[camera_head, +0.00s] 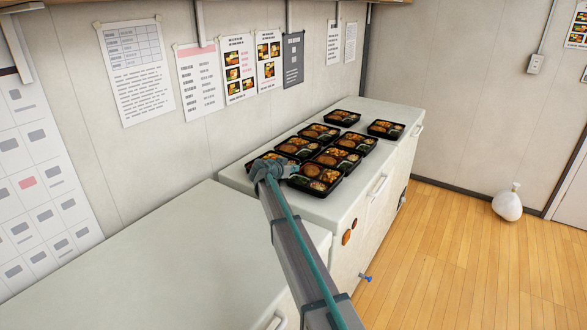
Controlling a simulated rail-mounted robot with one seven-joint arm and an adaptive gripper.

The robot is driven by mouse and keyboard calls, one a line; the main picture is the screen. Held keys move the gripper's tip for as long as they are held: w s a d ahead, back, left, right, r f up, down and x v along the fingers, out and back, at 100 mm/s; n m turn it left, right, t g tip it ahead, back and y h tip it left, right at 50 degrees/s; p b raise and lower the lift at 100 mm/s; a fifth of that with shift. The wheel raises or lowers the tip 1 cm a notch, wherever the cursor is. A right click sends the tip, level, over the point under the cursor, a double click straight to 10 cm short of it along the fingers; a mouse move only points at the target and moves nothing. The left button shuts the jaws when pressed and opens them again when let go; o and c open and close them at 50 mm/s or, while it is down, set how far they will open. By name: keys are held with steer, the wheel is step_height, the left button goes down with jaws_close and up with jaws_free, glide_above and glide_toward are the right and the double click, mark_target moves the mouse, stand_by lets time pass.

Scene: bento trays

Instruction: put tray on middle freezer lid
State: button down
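Several black bento trays with food sit close together on the white lid of the farther freezer (368,113). The nearest tray (318,179) is at the lid's front left, just right of my gripper. Another tray (254,157) lies at the left end of the group, partly hidden behind my gripper. My gripper (273,170) is over the near left edge of the group. Its fingers are too small and blocked to tell whether they are open, shut or touching a tray. The nearer freezer's lid (150,255) is bare. Which freezer counts as the middle one is unclear.
Two trays, one at the back (342,117) and one at the right (386,128), sit slightly apart. The wall with posters (200,80) runs behind the freezers. A white bag (507,204) lies on the open wooden floor at right.

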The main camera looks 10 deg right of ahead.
steer(key=shift+f+b, duration=0.65)
steer(key=shift+b, duration=0.4)
steer(key=shift+s, duration=0.1)
steer(key=c, duration=1.3)
jaws_free()
steer(key=shift+f, duration=0.1)
steer(key=shift+s, duration=0.1)
steer(key=shift+a+r+p, duration=0.1)
steer(key=shift+r+p, duration=0.7)
steer(key=shift+p, duration=0.45)
steer(key=b+v, duration=0.3)
steer(key=v, duration=0.8)
steer(key=shift+s+a+r, duration=0.1)
steer(key=shift+a+r, duration=0.1)
steer(key=shift+r, duration=0.05)
